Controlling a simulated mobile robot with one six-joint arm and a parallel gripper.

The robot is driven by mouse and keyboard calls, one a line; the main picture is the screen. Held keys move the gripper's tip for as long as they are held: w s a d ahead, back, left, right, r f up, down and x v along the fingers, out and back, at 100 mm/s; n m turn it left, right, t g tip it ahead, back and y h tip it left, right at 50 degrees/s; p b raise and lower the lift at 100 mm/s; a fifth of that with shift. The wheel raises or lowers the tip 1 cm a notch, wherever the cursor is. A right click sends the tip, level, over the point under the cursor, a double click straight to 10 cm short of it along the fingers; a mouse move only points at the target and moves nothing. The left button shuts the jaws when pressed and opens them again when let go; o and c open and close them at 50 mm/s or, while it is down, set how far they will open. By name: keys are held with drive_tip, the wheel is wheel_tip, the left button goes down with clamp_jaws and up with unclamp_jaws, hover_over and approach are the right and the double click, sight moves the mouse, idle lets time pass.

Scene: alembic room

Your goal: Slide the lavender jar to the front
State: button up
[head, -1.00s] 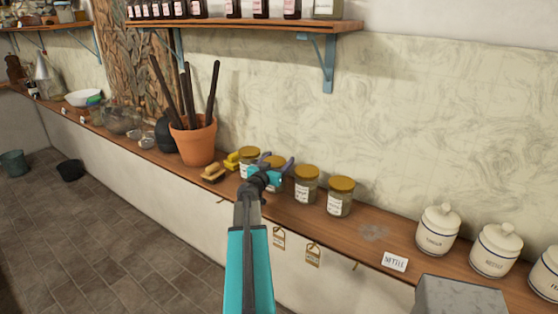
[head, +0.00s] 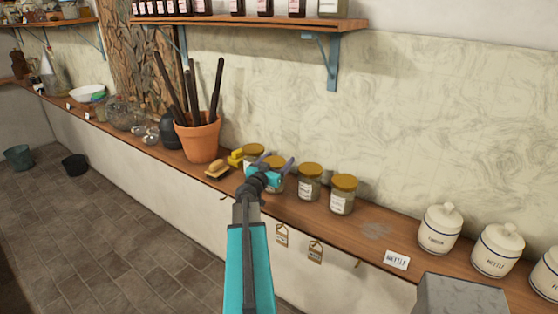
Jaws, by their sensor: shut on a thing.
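Several glass jars with gold lids and white labels stand in a row on the wooden shelf. The labels are too small to read, so I cannot tell by name which is lavender. My gripper (head: 275,162) is shut on the second jar from the left (head: 278,187), which stands upright and is partly hidden by the gripper and wrist. The leftmost jar (head: 253,150) is close beside it, partly covered by my gripper.
A yellow block (head: 236,157) and a brush (head: 217,170) lie left of the jars, by a terracotta pot (head: 198,140) with dark rods. White canisters (head: 439,230) and a nettle card (head: 397,260) stand at the right. Tags (head: 282,235) hang below the shelf edge.

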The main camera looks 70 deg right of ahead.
sight(272, 165)
drive_tip(key=shift+w+a+p, duration=0.2)
drive_tip(key=shift+a+p, duration=0.1)
drive_tip(key=shift+a, duration=0.45)
drive_tip(key=shift+w+a+p, duration=0.2)
drive_tip(key=shift+a+p, duration=0.05)
drive_tip(key=shift+a, duration=0.5)
drive_tip(key=shift+w+a+p, duration=0.2)
drive_tip(key=shift+a+p, duration=0.1)
drive_tip(key=shift+a, duration=0.45)
drive_tip(key=o, duration=1.4)
